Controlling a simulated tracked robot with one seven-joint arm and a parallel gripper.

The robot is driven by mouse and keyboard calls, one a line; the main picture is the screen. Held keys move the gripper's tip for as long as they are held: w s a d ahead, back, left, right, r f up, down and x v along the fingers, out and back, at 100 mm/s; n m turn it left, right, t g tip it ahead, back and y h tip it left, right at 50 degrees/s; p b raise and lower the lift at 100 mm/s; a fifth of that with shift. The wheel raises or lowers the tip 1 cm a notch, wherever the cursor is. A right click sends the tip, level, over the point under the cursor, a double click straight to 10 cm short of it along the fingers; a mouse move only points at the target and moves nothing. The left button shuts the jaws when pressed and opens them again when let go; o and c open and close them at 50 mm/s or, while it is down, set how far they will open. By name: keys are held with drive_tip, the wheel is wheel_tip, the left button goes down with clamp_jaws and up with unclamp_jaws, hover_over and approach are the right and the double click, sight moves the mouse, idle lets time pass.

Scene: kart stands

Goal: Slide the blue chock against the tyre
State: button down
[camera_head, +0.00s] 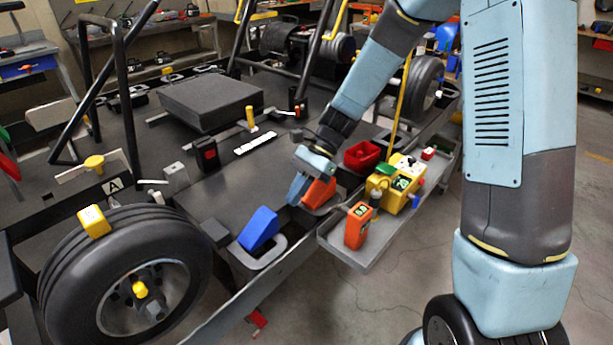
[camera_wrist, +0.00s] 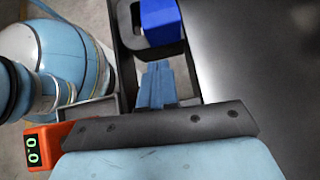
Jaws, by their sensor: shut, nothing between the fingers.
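The blue chock (camera_head: 259,228) is a wedge sitting in a grey ring-like holder (camera_head: 281,244) at the edge of the kart's dark deck. The black tyre (camera_head: 62,268) stands to its left, with a clear gap between them. My gripper (camera_head: 292,203) is shut and empty, pointing down to the right of the blue chock and apart from it. In the wrist view, the shut fingers (camera_wrist: 157,66) point toward the blue chock (camera_wrist: 160,22), which lies just beyond their tips in its dark holder. The tyre does not show in the wrist view.
An orange chock (camera_head: 319,192) stands close to my gripper's right. A yellow block (camera_head: 94,221) sits on the tyre.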

drive_tip(key=shift+s+a+r, duration=0.15)
drive_tip(key=shift+s+a, duration=1.2)
drive_tip(key=s+a, duration=0.4)
drive_tip(key=s, duration=0.1)
drive_tip(key=shift+a, duration=0.4)
drive_tip(key=shift+s, duration=0.1)
drive_tip(key=shift+w+d, duration=0.35)
drive_tip(key=shift+w, duration=0.05)
drive_tip(key=w+d, duration=0.1)
drive_tip(key=w, duration=0.1)
drive_tip(key=w+d, duration=0.1)
drive_tip(key=d, duration=0.1)
drive_tip(key=shift+w+r, duration=0.4)
approach(264, 221)
drive_tip(key=w+d+r, duration=0.2)
drive_tip(key=w, duration=0.1)
drive_tip(key=shift+d+r, duration=0.1)
drive_tip(key=shift+d, duration=0.1)
